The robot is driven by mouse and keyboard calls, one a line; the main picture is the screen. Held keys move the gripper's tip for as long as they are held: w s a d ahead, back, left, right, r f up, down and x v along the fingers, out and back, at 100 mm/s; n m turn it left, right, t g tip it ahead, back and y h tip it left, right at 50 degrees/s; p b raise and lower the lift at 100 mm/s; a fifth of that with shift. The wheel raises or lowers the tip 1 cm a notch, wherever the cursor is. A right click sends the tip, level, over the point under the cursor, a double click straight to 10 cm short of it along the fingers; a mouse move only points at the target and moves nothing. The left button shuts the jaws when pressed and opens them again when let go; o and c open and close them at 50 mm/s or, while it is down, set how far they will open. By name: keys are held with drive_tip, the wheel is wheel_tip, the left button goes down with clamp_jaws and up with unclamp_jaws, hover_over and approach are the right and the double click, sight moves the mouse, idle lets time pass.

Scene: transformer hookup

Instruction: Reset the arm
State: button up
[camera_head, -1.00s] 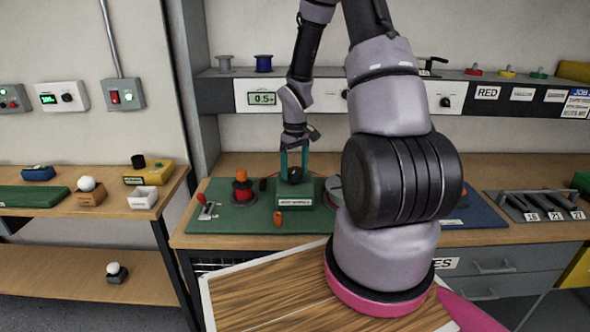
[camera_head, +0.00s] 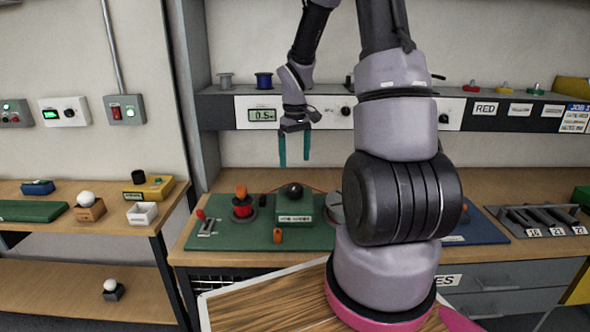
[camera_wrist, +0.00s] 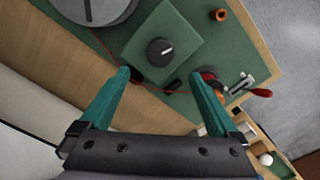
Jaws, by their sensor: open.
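My gripper (camera_head: 294,150) hangs above the back of the green mat with its teal fingers apart and pointing down. It is empty. In the wrist view my gripper (camera_wrist: 165,85) is also open, with nothing between the fingertips. Below it stands a green box (camera_head: 296,209) with a black knob (camera_head: 294,190) on top and a white label on its front. The knob (camera_wrist: 160,51) also shows in the wrist view, clear of the fingers. My upper arm hides part of the bench to the right.
A red spool-like part (camera_head: 243,208), a small orange piece (camera_head: 278,235) and a red-handled switch (camera_head: 207,226) are on the green mat (camera_head: 255,238). A shelf with a meter panel (camera_head: 262,115) runs along the wall behind. The air around my gripper is free.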

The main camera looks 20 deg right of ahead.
drive_tip(key=shift+r, duration=0.4)
drive_tip(key=s+a+r+m+t, duration=0.2)
drive_tip(key=s+r, duration=0.2)
drive_tip(key=r, duration=0.4)
drive_tip(key=s+a+r+m+t, duration=0.1)
drive_tip(key=s+r, duration=0.2)
drive_tip(key=r, duration=0.4)
drive_tip(key=s+a+r+m+t+y, duration=0.2)
drive_tip(key=s+a+r+m+t, duration=0.2)
drive_tip(key=s+r, duration=0.6)
drive_tip(key=s, duration=0.3)
drive_tip(key=shift+s+a+r, duration=0.2)
drive_tip(key=shift+s+a, duration=0.15)
drive_tip(key=shift+a, duration=0.05)
